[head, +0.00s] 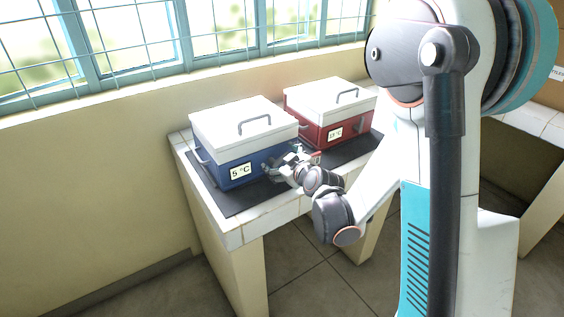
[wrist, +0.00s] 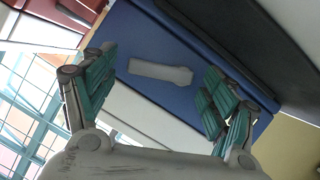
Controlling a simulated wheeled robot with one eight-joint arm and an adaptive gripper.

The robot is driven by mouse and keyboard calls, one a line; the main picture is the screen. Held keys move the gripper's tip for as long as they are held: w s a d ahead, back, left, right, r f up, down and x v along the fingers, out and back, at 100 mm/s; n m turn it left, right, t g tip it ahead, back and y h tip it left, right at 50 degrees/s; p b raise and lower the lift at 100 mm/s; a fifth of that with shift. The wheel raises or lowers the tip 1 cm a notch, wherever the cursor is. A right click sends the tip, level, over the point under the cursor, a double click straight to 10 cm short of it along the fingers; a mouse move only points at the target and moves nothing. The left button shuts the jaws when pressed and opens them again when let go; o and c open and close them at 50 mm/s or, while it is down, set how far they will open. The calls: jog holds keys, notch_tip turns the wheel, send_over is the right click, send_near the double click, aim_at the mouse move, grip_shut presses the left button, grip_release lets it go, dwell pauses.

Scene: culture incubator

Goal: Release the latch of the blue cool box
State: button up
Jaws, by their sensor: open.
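The blue cool box (head: 218,174) stands on the bench at the left, with a white lid that looks closed and a "5 °C" label on its front. My gripper (head: 280,163) is at the right part of its front face and hides the latch in the head view. In the wrist view the grey latch (wrist: 160,72) shows as a short bar on the blue front. My open gripper (wrist: 158,68) has one teal finger on each side of the latch, with gaps to it. I cannot tell how far the fingertips are from the face.
A red cool box (head: 308,130) with a white lid stands close to the right of the blue one. Both sit on a dark mat (head: 240,205) on a white-tiled bench (head: 232,236). A barred window is behind. The floor in front of the bench is clear.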

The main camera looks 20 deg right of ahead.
jog(key=c, duration=1.1)
jog(key=shift+o, duration=0.2)
jog(key=shift+d+f+m+y, duration=0.15)
jog(key=shift+m+y, duration=0.1)
jog(key=shift+m, duration=0.25)
jog(key=shift+d+f+m+y, duration=0.15)
jog(key=shift+m+y, duration=0.1)
jog(key=shift+m, duration=0.25)
jog(key=shift+w+f+m+g+y, duration=0.1)
jog(key=shift+f+m+g+y, duration=0.05)
jog(key=shift+m+g+y, duration=0.35)
jog(key=o, duration=1.1)
jog(key=shift+c, duration=0.2)
jog(key=v, duration=1.2)
